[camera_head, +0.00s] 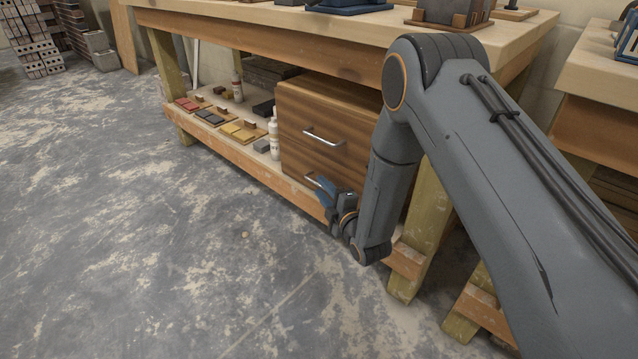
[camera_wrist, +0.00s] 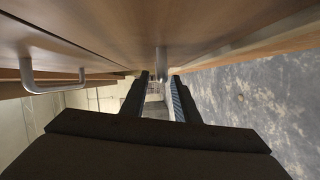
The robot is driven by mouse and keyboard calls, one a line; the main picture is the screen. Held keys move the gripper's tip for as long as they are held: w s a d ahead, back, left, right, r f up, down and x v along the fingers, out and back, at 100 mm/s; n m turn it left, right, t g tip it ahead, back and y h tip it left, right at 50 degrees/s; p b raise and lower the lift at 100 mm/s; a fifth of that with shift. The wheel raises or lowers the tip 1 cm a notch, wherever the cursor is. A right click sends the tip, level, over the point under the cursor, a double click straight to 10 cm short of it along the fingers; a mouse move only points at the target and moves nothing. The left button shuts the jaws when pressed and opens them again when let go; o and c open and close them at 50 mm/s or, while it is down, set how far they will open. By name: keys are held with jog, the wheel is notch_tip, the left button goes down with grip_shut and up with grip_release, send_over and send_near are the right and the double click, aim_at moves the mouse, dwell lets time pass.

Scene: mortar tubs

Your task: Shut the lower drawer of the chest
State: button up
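The wooden chest (camera_head: 325,105) stands on the low shelf of the workbench, with two drawer fronts one above the other. The upper drawer has a metal bar handle (camera_head: 322,138). The lower drawer's handle (camera_head: 312,181) is partly hidden by my gripper (camera_head: 326,191), which is low in front of it. In the wrist view the lower handle (camera_wrist: 161,62) lies in line with the gap between my gripper's fingers (camera_wrist: 159,82). The fingers are apart, and contact with the handle cannot be told. The upper handle (camera_wrist: 54,80) is at left. How far the lower drawer stands out is unclear.
The workbench (camera_head: 250,55) overhangs the chest, and its leg (camera_head: 425,230) stands close right of my forearm. White bottles (camera_head: 274,140) and several small boards are left of the chest on the shelf (camera_head: 240,165). The concrete floor (camera_head: 170,260) in front is clear.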

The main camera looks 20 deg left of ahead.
jog(key=p+v, duration=0.1)
jog(key=v, duration=0.3)
jog(key=shift+d, duration=0.1)
jog(key=shift+s+d+f, duration=0.1)
dwell(0.3)
